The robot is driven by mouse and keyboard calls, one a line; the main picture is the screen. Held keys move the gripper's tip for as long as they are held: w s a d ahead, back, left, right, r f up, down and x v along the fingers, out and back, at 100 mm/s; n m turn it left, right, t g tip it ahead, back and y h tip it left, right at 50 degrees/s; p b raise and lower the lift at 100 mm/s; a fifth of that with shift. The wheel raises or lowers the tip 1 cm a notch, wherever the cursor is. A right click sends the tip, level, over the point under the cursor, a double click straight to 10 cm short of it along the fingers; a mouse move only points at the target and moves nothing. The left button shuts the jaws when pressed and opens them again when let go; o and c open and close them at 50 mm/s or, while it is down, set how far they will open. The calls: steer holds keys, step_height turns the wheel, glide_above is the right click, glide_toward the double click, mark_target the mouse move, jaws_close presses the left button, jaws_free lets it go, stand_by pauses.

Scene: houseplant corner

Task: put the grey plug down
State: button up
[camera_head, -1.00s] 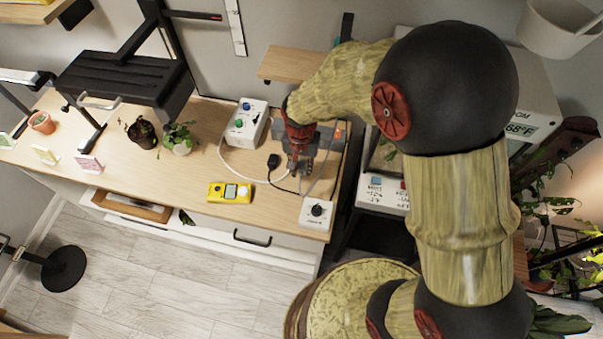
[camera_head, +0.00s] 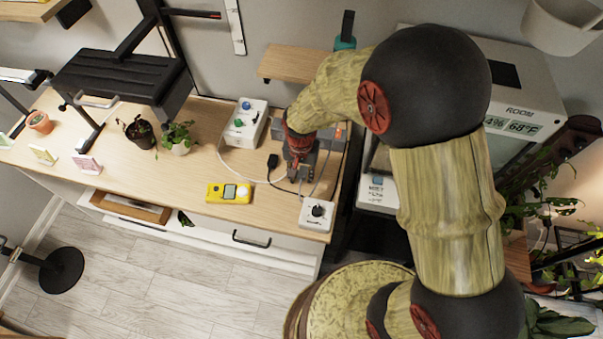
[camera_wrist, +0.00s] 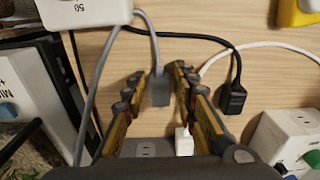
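The grey plug (camera_wrist: 160,90) is between my gripper's two fingers in the wrist view, its grey cord running up and to the left. My gripper (camera_wrist: 161,76) is open, with a narrow gap on each side of the plug. The plug appears to be on or just above the wooden tabletop; the exact height is unclear. In the head view my gripper (camera_head: 294,178) is low over the right part of the bench (camera_head: 205,172), and I cannot make out the plug there.
A power strip (camera_wrist: 146,149) with a white plug (camera_wrist: 184,141) in it lies near my gripper. A black plug (camera_wrist: 232,99) lies to the right. A white dial box (camera_head: 316,213), yellow meter (camera_head: 229,193) and white button box (camera_head: 245,124) stand around.

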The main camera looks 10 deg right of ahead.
steer(key=shift+o, duration=1)
steer(key=s+d+r+n+t+p, duration=0.1)
steer(key=s+d+r+p, duration=0.15)
steer(key=r, duration=1.05)
steer(key=s+d+r+n+t+p, duration=0.1)
steer(key=s+d+r, duration=0.2)
steer(key=r, duration=1)
steer(key=s+d+r+n+t, duration=0.2)
steer(key=s+d+r, duration=0.3)
steer(key=s, duration=0.7)
step_height(320, 180, up, 3)
steer(key=shift+d+f+t, duration=0.1)
steer(key=shift+d+t, duration=0.05)
steer(key=shift+t, duration=0.35)
